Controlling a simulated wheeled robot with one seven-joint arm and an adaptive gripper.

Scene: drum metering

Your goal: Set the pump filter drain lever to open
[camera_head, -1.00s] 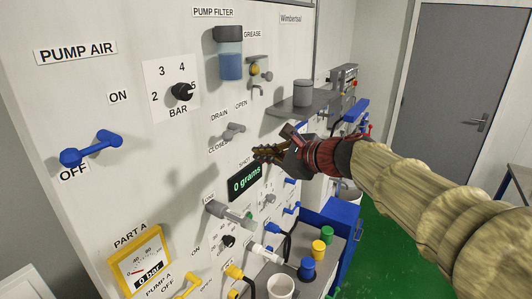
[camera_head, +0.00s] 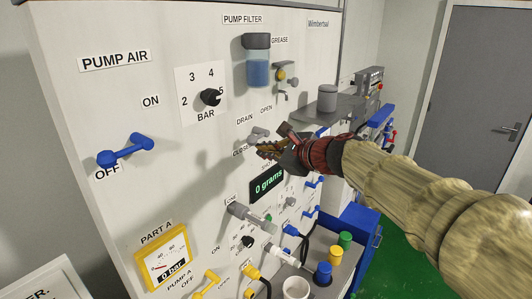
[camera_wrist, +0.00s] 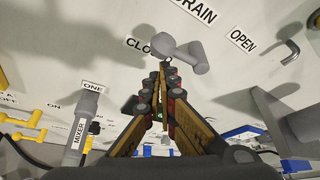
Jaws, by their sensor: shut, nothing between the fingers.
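The grey drain lever (camera_head: 258,134) sticks out from the white panel under the pump filter (camera_head: 257,62), between the CLOSED and OPEN labels. In the wrist view the lever (camera_wrist: 190,55) has its round hub at left and its handle reaching right and slightly down, on the OPEN label's side. I cannot tell its exact setting. My gripper (camera_head: 262,151) is shut and empty, its fingertips just below the lever in the head view. In the wrist view the fingertips (camera_wrist: 163,78) are close under the hub. Whether they touch it is unclear. Part of the CLOSED label is hidden.
The grams display (camera_head: 267,185) is just below my gripper. The grey mixer lever (camera_head: 248,216) is lower on the panel. A grease tap (camera_head: 286,80) and a shelf with a grey pot (camera_head: 327,98) are to the right. The blue air lever (camera_head: 125,150) is far left.

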